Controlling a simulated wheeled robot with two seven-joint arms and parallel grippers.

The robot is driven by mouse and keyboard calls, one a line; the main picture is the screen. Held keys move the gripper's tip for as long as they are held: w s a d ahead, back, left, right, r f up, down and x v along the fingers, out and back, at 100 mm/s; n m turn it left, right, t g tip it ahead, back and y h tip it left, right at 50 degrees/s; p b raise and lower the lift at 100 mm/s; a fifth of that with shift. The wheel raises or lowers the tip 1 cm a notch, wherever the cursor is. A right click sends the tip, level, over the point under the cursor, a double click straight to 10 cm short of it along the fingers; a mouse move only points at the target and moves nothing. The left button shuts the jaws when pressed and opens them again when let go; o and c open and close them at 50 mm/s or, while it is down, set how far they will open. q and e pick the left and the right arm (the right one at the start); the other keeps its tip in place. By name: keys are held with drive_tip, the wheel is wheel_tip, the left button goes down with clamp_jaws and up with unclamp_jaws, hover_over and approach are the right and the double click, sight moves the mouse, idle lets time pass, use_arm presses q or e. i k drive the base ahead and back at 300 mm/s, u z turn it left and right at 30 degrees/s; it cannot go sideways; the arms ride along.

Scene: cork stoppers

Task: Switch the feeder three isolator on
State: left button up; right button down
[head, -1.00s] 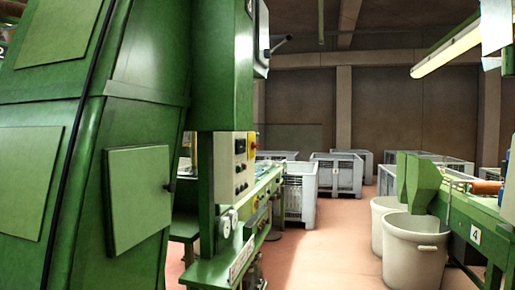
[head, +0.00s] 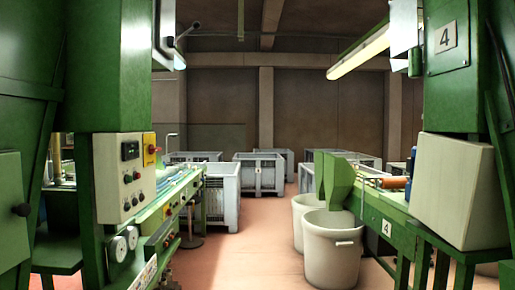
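No isolator labelled feeder three can be made out in the head view. A light control box (head: 124,177) with several knobs and a small dark display sits on the green machine at the left. A yellow plate with a red button (head: 150,149) is beside it. A plain pale box (head: 461,191) is mounted on the green machine at the right, below a plate marked 4 (head: 446,38). Neither of my grippers shows in the view.
A pinkish floor aisle (head: 245,250) runs clear between the two machine rows. Pale bins (head: 332,255) stand under green chutes (head: 333,178) at right. Grey mesh crates (head: 258,175) stand at the back. A bench with dials (head: 160,235) edges the aisle at left.

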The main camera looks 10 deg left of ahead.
sight(151, 149)
drive_tip(key=z, duration=0.65)
drive_tip(key=i, duration=1.15)
drive_tip(key=u, duration=0.35)
drive_tip(key=i, duration=1.05)
drive_tip(key=u, duration=1)
